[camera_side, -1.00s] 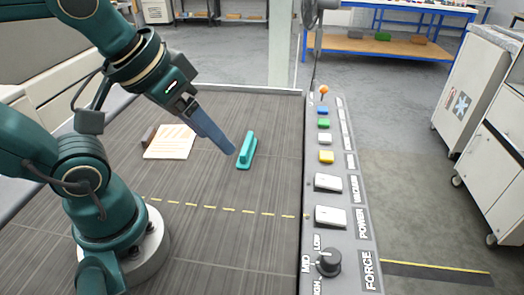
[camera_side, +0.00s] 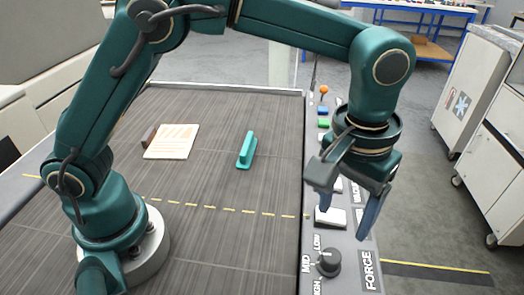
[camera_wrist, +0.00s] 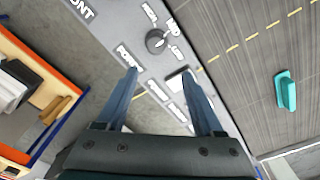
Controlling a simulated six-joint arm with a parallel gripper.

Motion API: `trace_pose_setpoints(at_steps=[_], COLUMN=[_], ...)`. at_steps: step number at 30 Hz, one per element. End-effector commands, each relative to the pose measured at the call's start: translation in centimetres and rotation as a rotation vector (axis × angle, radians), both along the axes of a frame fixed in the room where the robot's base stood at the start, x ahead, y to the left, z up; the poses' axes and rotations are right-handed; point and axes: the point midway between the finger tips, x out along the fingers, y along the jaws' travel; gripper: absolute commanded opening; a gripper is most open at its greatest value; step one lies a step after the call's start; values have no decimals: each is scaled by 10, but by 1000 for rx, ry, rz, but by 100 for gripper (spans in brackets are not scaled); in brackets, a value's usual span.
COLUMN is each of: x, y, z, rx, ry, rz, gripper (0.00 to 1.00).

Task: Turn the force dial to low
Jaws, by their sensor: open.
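The force dial (camera_side: 329,262) is a dark round knob at the near end of the control panel, with LOW, MID and HIGH labels around its left side. Its pointer is too small to read surely. In the wrist view the dial (camera_wrist: 155,40) lies just beyond the fingertips, roughly centred between them. My gripper (camera_side: 345,222) is open and empty, with blue fingers pointing down over the panel near the POWER button, behind the dial in the side view. It also shows in the wrist view (camera_wrist: 160,72). The fingers appear apart from the dial.
A white rocker button (camera_side: 328,216) lies under my gripper, and other buttons run up the control panel (camera_side: 345,284). A teal-handled tool (camera_side: 246,150) and a cream sanding block or sheet (camera_side: 172,141) rest on the grey table. The space above the dial looks clear.

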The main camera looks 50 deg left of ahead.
Motion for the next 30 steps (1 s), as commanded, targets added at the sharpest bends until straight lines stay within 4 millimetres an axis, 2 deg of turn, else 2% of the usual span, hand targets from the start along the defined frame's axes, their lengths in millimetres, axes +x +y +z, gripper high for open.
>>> trace_pose_setpoints(at_steps=[1, 6, 16, 21, 28, 29, 30], x=[-5, -16, -17, -17, -17, -17, -17], y=[-6, -13, -12, -12, -12, -12, -12], z=[-12, -31, -69, -78, -79, -79, -79], rx=[15, 43, 43, 40, 40, 40, 40], ry=[23, 62, 62, 58, 57, 57, 57], rz=[-23, -60, -62, -62, -61, -61, -61], gripper=[69, 69, 69, 69, 69, 61, 46])
